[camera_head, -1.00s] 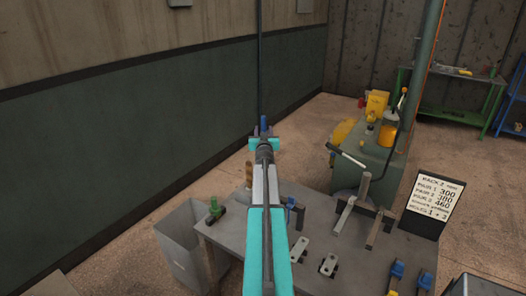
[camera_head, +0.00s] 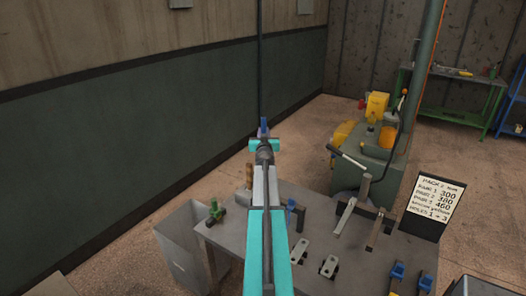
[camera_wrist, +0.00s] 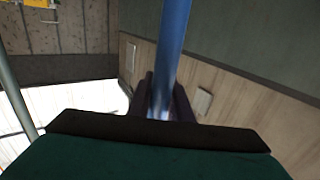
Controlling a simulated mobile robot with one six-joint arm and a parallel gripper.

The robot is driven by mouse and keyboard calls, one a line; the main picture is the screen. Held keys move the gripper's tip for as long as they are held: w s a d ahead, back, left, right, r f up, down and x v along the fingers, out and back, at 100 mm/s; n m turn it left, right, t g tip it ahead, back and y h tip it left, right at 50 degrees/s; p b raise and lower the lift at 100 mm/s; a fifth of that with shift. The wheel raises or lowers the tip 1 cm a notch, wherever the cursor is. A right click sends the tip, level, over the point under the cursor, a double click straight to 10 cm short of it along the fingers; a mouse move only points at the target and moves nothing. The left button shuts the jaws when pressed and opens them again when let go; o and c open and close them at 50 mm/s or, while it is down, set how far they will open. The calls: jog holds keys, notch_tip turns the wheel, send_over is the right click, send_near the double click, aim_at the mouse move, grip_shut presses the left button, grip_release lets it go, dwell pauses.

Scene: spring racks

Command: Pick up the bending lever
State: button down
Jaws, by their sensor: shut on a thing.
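My gripper (camera_head: 264,136) is at the far end of my arm, beyond the back of the grey bench. A small blue part (camera_head: 264,125) stands up at its tip. In the wrist view my gripper (camera_wrist: 164,98) has its dark fingers closed around a smooth blue bar (camera_wrist: 172,40), which I take to be the bending lever. The bar runs out past the fingers to the top edge of that view. Its far end is out of that view, and the arm hides much of the gripper in the head view.
The grey bench (camera_head: 230,236) carries metal brackets, a green-topped tool (camera_head: 215,210) and blue-topped parts. A green machine (camera_head: 370,160) with a lever stands behind it. A lettered sign (camera_head: 435,203) is at the right. Open floor and a wall lie beyond my gripper.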

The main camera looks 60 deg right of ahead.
jog(key=shift+r, duration=0.25)
jog(key=shift+r, duration=1.15)
notch_tip(320, 180, up, 7)
jog(key=p, duration=0.5)
jog(key=shift+r, duration=0.2)
jog(key=c, duration=2.4)
grip_release()
grip_shut()
